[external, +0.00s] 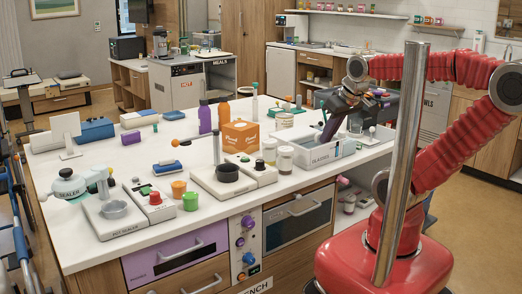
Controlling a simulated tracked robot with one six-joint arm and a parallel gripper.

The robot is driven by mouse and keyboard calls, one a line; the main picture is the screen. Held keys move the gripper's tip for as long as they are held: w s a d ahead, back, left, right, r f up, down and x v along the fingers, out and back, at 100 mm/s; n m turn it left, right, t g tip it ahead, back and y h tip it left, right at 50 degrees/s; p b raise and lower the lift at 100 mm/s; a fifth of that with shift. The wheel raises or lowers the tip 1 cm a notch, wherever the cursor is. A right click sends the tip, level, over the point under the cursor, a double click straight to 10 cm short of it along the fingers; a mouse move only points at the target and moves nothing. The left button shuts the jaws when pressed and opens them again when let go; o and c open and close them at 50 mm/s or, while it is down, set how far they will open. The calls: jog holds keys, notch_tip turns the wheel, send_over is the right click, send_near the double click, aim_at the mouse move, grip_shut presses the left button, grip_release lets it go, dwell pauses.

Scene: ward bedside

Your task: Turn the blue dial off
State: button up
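A narrow white control panel (246,247) is set in the front of the white-topped bench, between a purple-fronted drawer and an oven-like unit. It carries several small knobs in a column. A blue dial (249,258) sits in the lower part, with purple knobs (248,222) above it and an orange one (254,270) below. The dial's pointer is too small to read. My gripper (334,119) is above the bench's right end, over a white bin, well away from the panel. A dark purplish long shape shows at its tip; I cannot tell whether it is held.
The white bin (318,157) is labelled GLASSES. Jars (285,159), an orange box (241,136), a scale-like device (232,178) and a sealer (113,210) crowd the bench top. Handles (303,207) stick out beside the panel. Floor shows at the right.

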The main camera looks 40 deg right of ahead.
jog(key=shift+o, duration=1.4)
jog(key=shift+w+a+f, duration=0.1)
jog(key=shift+a+f, duration=0.05)
jog(key=shift+f, duration=0.3)
jog(key=o, duration=0.7)
jog(key=a+f+n+g+h, duration=0.1)
jog(key=f+g, duration=0.1)
jog(key=f, duration=0.2)
jog(key=a+f+n+g+h, duration=0.1)
jog(key=f+n+g+h, duration=0.1)
jog(key=f, duration=0.2)
jog(key=a+f+n+g+h, duration=0.1)
jog(key=f+n, duration=0.1)
jog(key=f, duration=0.2)
jog(key=shift+w+a+f+g+h, duration=0.25)
jog(key=shift+w+a+g+h, duration=0.05)
jog(key=shift+w+g+h, duration=0.1)
jog(key=shift+c, duration=0.2)
jog(key=a+f+n+t+h, duration=0.3)
jog(key=a+f+n+t, duration=0.4)
jog(key=f+n, duration=0.3)
jog(key=a+f+n+t+h, duration=0.2)
jog(key=a+f+n+t, duration=0.5)
jog(key=f, duration=0.4)
jog(key=n+t+y, duration=0.4)
jog(key=n+y, duration=0.6)
jog(key=n, duration=0.1)
send_near(252, 261)
jog(key=s, duration=0.5)
jog(key=shift+f, duration=0.25)
